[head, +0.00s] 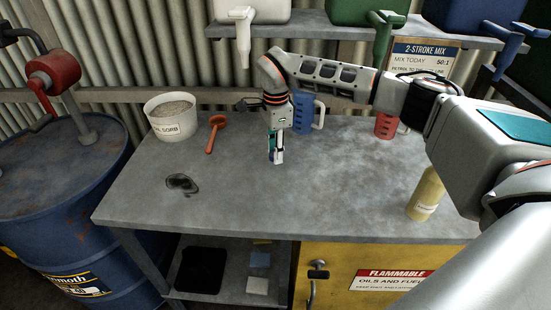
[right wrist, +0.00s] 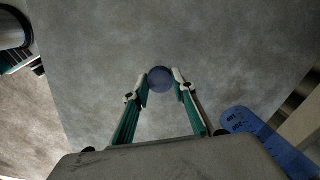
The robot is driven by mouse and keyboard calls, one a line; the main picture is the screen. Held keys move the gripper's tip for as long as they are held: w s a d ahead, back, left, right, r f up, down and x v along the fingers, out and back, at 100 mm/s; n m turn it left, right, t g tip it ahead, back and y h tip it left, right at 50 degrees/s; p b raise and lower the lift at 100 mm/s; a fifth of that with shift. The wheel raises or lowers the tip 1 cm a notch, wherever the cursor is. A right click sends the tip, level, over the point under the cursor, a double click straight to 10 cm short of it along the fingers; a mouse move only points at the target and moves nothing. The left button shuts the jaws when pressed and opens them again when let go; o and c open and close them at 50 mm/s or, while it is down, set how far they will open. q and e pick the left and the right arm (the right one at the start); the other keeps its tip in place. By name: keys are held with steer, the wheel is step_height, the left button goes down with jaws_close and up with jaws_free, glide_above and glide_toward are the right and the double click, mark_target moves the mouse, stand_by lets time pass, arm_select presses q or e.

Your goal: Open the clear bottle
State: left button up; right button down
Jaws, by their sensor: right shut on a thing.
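A pale yellow, see-through-looking bottle (head: 426,193) with a white label stands upright at the right of the bench. My right arm hides its top, so I cannot tell whether it has a cap on. My right gripper (head: 276,156) points down over the middle of the bench, well left of that bottle. In the right wrist view the gripper (right wrist: 161,80) is shut on a small round blue-grey thing (right wrist: 160,79), which looks like a cap. My left gripper is not in view.
On the metal bench (head: 330,205) stand a white tub (head: 170,117), a red scoop (head: 214,133), a blue jug (head: 303,115) and a red jug (head: 386,125). Containers with taps hang over the back. A blue drum (head: 65,185) stands left. The bench's front middle is clear.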

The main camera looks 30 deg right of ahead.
mark_target(275, 168)
step_height(275, 168, down, 3)
steer(key=shift+s+a+r, duration=0.1)
steer(key=shift+s, duration=0.05)
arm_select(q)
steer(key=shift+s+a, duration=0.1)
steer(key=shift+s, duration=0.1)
arm_select(e)
steer(key=shift+f, duration=0.3)
steer(key=shift+f, duration=0.1)
steer(key=c, duration=1.6)
jaws_free()
steer(key=shift+c, duration=0.2)
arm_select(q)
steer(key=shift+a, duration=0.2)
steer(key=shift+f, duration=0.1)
